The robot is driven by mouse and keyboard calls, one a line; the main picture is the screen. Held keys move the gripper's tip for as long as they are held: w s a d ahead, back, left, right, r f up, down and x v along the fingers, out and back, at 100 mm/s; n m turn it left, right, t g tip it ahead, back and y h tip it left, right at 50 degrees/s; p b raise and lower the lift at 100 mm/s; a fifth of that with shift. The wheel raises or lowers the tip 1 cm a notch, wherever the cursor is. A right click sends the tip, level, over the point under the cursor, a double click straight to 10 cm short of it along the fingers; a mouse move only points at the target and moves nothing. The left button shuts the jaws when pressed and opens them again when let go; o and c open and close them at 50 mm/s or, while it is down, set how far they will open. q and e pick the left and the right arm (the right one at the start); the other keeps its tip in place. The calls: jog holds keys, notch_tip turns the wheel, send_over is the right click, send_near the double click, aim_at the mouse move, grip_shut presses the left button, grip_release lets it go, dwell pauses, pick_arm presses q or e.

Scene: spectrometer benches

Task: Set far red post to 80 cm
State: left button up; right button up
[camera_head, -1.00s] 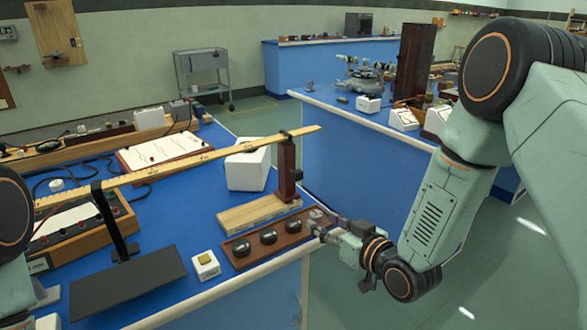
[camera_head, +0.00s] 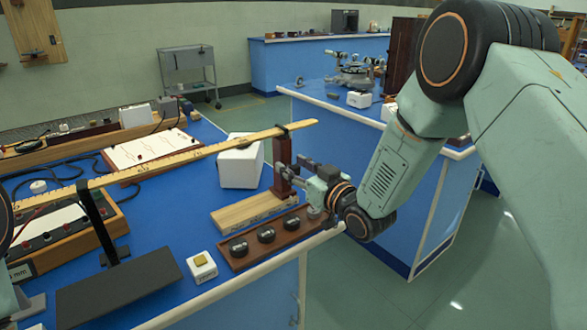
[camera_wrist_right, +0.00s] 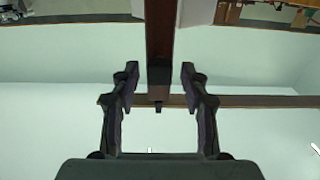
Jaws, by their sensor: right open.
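The dark red post (camera_head: 281,160) stands upright on the blue bench, at the right end of a long yellow metre rule (camera_head: 200,155). A black clip (camera_head: 281,128) is on the rule at the post's top. The rule's left part rests at a black stand (camera_head: 93,215). My right gripper (camera_head: 296,172) is at the post's right side, partly below the rule. In the right wrist view my open fingers (camera_wrist_right: 159,82) are either side of the post's line (camera_wrist_right: 160,45), with gaps on both sides. My left gripper is out of view.
A wooden block (camera_head: 252,212) and a tray of black weights (camera_head: 289,240) lie near the post's foot and below my right arm. A small white block (camera_head: 201,267) sits near the bench edge. Open floor lies right.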

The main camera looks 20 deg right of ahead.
jog(key=shift+w+d, duration=0.1)
jog(key=shift+w, duration=0.05)
jog(key=shift+a, duration=0.25)
jog(key=shift+c, duration=1)
jog(key=shift+d, duration=0.2)
jog(key=c, duration=0.4)
jog(key=shift+a, duration=0.1)
grip_shut()
